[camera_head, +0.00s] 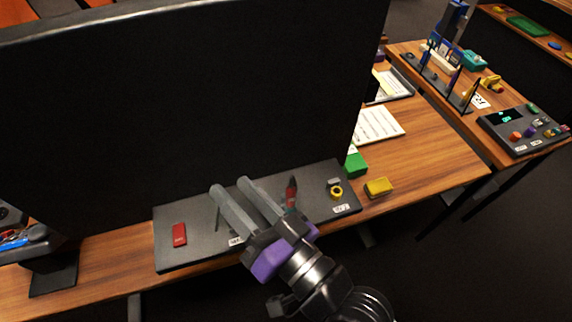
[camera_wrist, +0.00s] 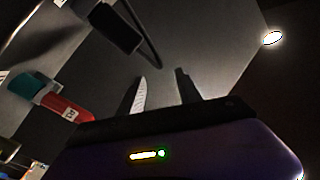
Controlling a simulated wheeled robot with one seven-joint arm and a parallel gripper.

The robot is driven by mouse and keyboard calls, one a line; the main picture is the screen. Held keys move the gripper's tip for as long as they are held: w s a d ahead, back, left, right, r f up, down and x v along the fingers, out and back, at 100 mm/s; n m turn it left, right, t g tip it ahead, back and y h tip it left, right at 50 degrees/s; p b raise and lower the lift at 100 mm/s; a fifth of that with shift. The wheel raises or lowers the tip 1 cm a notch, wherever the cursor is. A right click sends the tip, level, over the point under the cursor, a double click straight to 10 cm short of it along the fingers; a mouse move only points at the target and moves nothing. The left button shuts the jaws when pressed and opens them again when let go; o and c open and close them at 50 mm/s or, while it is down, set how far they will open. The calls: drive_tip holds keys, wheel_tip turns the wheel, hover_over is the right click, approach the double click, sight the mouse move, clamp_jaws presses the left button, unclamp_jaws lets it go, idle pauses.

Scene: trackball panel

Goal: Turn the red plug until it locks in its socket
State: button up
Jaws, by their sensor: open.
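A red plug (camera_head: 291,190) stands on the dark panel (camera_head: 190,256), right of my gripper. In the wrist view the red plug (camera_wrist: 64,110) lies at the left, with a pale label and a teal part at one end; I cannot tell whether it is seated or locked in its socket. My gripper (camera_head: 229,186) is over the middle of the panel, fingers apart and nothing between them. Its two fingers also show in the wrist view (camera_wrist: 163,90), apart from the plug. The panel surface under the fingers is partly hidden.
A red block (camera_head: 180,235) sits at the panel's left and a yellow ring (camera_head: 336,191) at its right. A yellow block (camera_head: 378,187) and a green block (camera_head: 355,162) lie beside the panel. A large black screen (camera_head: 200,90) rises behind it. The desk (camera_head: 440,155) is clear at right.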

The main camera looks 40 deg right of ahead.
drive_tip(key=w+a+r+n+g+y, duration=0.1)
drive_tip(key=w+a+r+n+y, duration=0.35)
drive_tip(key=r, duration=0.35)
drive_tip(key=w+a+r+n+y, duration=0.3)
drive_tip(key=a+r+y, duration=0.25)
drive_tip(key=r, duration=0.35)
drive_tip(key=s+a+r+n+g+y, duration=0.1)
drive_tip(key=a+r+n+g+y, duration=0.3)
drive_tip(key=a+n+g, duration=0.15)
drive_tip(key=n+g+h, duration=0.9)
drive_tip(key=g+h, duration=0.2)
drive_tip(key=h, duration=0.2)
hover_over(291, 188)
drive_tip(key=w+a, duration=0.2)
drive_tip(key=a, duration=0.8)
drive_tip(key=f, duration=1.7)
drive_tip(key=shift+w+a+f+p, duration=0.15)
drive_tip(key=shift+a+f+p, duration=0.05)
drive_tip(key=shift+f+p, duration=0.15)
drive_tip(key=d+h, duration=0.1)
drive_tip(key=d, duration=0.2)
drive_tip(key=s+d+h, duration=0.1)
drive_tip(key=d, duration=0.2)
drive_tip(key=d+f+g+h, duration=0.1)
drive_tip(key=d, duration=0.3)
drive_tip(key=shift+s+h, duration=0.4)
drive_tip(key=shift+s+d+f, duration=0.1)
drive_tip(key=shift+d, duration=0.2)
drive_tip(key=shift+f, duration=3.8)
drive_tip(key=shift+c, duration=0.4)
